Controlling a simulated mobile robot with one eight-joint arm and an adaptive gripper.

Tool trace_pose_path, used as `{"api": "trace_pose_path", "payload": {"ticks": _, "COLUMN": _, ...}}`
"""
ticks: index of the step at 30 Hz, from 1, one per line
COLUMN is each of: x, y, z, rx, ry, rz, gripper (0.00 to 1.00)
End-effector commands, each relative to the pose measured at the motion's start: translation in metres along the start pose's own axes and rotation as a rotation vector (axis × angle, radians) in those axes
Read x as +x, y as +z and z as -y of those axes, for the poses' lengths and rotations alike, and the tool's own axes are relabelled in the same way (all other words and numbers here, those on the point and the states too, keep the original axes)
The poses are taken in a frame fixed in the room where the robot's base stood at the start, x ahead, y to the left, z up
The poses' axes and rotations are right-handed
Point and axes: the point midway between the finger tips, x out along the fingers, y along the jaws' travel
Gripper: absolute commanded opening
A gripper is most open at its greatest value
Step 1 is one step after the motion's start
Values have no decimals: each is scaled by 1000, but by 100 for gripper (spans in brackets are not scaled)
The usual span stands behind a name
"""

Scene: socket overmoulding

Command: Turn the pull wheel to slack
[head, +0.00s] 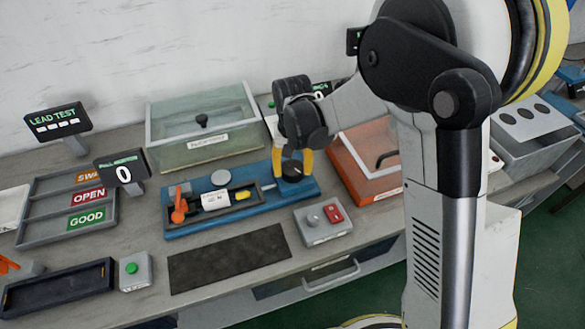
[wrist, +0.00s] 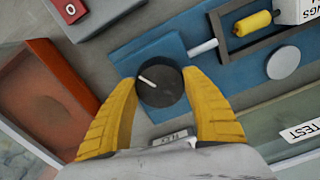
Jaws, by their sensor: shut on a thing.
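The pull wheel (wrist: 161,92) is a dark round knob with a white pointer line, on the right end of the blue fixture base (head: 208,227). In the wrist view the line points to the upper left. My gripper (wrist: 160,105) has its two yellow fingers on either side of the wheel, shut on it. In the head view the gripper (head: 292,165) comes down over the wheel (head: 292,178) and hides part of it. On the fixture, a yellow piece (head: 243,195), a white labelled block (head: 215,201) and an orange clamp (head: 179,205) sit left of the wheel.
A green-lidded case (head: 200,125) stands behind the fixture. An orange-lidded box (head: 372,160) is close on its right. A grey box with a red switch (head: 333,213) is in front. A display reading 0 (head: 122,172) and sorting trays (head: 88,196) stand left. The dark mat (head: 228,257) is bare.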

Motion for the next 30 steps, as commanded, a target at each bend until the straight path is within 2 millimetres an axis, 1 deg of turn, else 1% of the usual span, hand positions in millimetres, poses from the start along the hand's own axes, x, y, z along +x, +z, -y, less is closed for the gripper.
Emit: {"api": "trace_pose_path", "payload": {"ticks": 30, "x": 1, "y": 1, "z": 0, "rx": -962, "ry": 0, "rz": 2, "gripper": 25}}
